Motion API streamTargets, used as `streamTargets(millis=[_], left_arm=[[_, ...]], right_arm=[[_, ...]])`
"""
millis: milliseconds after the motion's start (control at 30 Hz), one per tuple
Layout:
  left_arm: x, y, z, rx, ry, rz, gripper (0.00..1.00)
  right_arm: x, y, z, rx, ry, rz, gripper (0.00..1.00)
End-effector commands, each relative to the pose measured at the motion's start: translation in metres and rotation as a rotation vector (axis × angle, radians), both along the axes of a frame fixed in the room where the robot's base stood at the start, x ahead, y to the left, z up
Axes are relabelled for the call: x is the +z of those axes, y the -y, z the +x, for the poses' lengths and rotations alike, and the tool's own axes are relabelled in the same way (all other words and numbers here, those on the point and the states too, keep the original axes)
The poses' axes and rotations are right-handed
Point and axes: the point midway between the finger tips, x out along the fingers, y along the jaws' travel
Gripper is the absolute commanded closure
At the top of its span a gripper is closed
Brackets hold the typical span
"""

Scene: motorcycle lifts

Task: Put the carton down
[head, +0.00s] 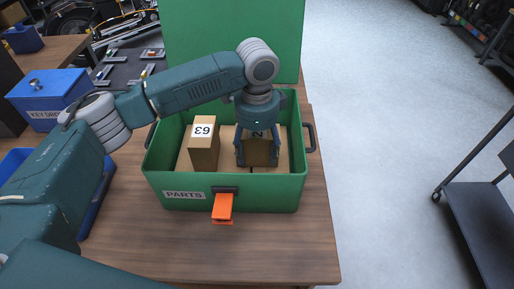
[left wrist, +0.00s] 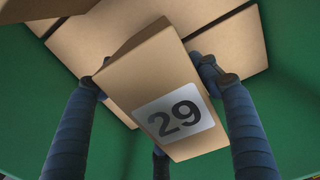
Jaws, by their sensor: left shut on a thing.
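A brown carton (head: 258,153) is between the fingers of my left gripper (head: 257,160), inside the right half of the green parts box (head: 240,197). In the left wrist view the carton (left wrist: 165,85) bears a white label reading 29, and the fingers press on its two sides. The carton looks tilted in that view. Whether its underside touches what lies below is hidden. A second, taller carton (head: 204,155) with an upside-down number label stands to the left of the gripper in the box. My right gripper is not in view.
Flat tan cartons (left wrist: 235,45) line the box floor. The box has an orange latch (head: 223,207) in front and a raised green lid (head: 235,40) behind. A blue key box (head: 48,98) stands at left. The wooden table (head: 250,250) is clear in front.

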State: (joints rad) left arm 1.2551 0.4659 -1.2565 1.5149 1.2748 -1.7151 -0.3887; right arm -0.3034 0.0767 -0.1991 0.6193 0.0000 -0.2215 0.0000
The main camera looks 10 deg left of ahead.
Motion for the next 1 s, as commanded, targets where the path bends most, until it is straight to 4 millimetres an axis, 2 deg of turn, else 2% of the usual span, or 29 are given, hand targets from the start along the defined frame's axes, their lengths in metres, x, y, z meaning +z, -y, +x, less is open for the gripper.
streamTargets(millis=[33,100,400,533,667,1000], left_arm=[[0.0,0.0,0.0,0.0,-0.001,0.0,0.31],[0.0,0.0,0.0,0.0,-0.001,0.0,0.18],[0.001,0.0,0.0,0.0,0.0,0.0,0.18],[0.009,0.0,0.001,-0.001,0.002,0.0,0.18],[0.031,0.001,0.001,-0.002,0.004,-0.001,0.18],[0.101,0.001,0.0,0.0,0.003,-0.001,0.18]], right_arm=[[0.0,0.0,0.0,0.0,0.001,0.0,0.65],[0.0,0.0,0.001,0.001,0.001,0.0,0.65],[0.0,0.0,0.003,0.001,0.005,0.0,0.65],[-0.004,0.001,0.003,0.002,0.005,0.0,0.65],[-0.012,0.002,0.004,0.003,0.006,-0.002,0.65],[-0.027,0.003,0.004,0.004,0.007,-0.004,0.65]])
